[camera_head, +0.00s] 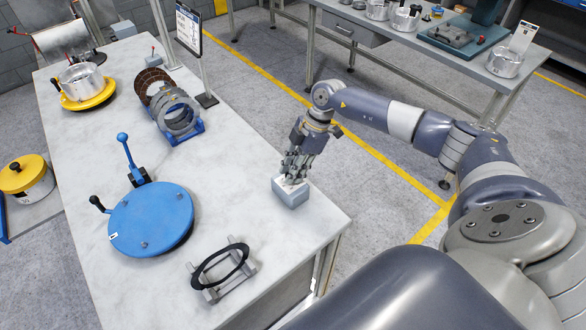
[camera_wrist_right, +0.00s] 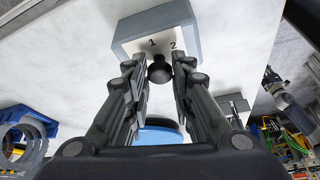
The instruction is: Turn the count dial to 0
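The count dial is a small grey box (camera_head: 291,191) with a pale face near the right edge of the bench. In the right wrist view the box (camera_wrist_right: 156,27) shows the numerals 1 and 2 and a round black knob (camera_wrist_right: 159,70). My right gripper (camera_head: 295,175) reaches down onto the dial from above. In the right wrist view its fingers (camera_wrist_right: 160,78) lie close against both sides of the knob. The fingers hide part of the face, and I cannot read where the knob points. My left gripper is not in view.
On the white bench (camera_head: 85,230) are a blue round plate (camera_head: 150,218) with a lever, a black ring on a stand (camera_head: 220,266), grey rings in a blue rack (camera_head: 178,113) and a yellow-based pot (camera_head: 84,85). A sign stand (camera_head: 190,30) rises behind.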

